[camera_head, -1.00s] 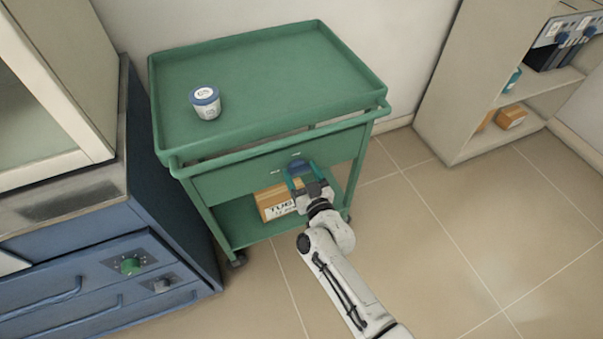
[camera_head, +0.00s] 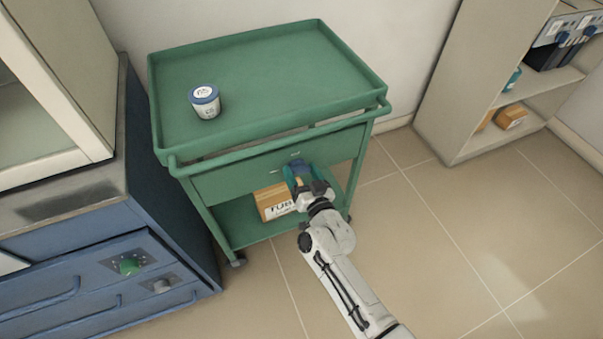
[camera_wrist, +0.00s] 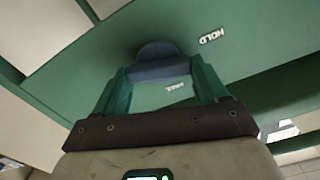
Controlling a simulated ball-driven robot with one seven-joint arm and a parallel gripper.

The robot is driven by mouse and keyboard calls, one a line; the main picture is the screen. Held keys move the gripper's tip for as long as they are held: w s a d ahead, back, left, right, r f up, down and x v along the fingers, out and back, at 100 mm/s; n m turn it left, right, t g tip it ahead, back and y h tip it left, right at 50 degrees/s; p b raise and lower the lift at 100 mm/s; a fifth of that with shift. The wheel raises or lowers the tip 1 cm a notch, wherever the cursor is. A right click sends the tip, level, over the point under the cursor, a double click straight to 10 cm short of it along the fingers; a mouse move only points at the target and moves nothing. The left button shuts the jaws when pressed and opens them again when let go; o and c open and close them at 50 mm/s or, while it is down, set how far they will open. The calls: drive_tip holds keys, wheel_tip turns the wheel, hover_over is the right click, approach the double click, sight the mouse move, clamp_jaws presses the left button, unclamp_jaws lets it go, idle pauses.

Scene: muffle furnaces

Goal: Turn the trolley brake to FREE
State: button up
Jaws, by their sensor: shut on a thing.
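The green trolley (camera_head: 340,145) stands against the wall. Its brake is a blue knob (camera_wrist: 157,62) on the green front panel (camera_head: 235,182). A HOLD label (camera_wrist: 212,36) is beside the knob in the wrist view, upside down. A second small white label (camera_wrist: 175,87) shows between the fingers, too small to read surely. My gripper (camera_head: 300,170) is at the panel, its teal fingers (camera_wrist: 118,92) shut on the blue knob from both sides. In the head view the fingers hide most of the knob. I cannot tell which label the knob points to.
A white tub with a blue lid (camera_head: 205,101) stands on the trolley's top tray (camera_head: 270,65). A cardboard box (camera_head: 272,201) sits on the lower shelf. A blue furnace cabinet (camera_head: 90,290) is close on the left. Open shelving (camera_head: 450,130) stands right. The tiled floor between is clear.

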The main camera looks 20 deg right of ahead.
drive_tip(key=m, duration=0.3)
drive_tip(key=shift+d+f+m+b, duration=0.1)
drive_tip(key=shift+m+b, duration=0.2)
drive_tip(key=shift+m, duration=0.1)
drive_tip(key=m, duration=0.3)
drive_tip(key=shift+d+m+b, duration=0.1)
drive_tip(key=shift+m+b, duration=0.2)
drive_tip(key=shift+b, duration=0.05)
drive_tip(key=m, duration=0.3)
drive_tip(key=shift+f+m+b, duration=0.15)
drive_tip(key=shift+m+b, duration=0.15)
drive_tip(key=shift+m, duration=1.8)
drive_tip(key=shift+f, duration=0.1)
drive_tip(key=o, duration=1.1)
drive_tip(key=shift+c, duration=0.2)
drive_tip(key=s, duration=1.1)
drive_tip(key=shift+p, duration=0.3)
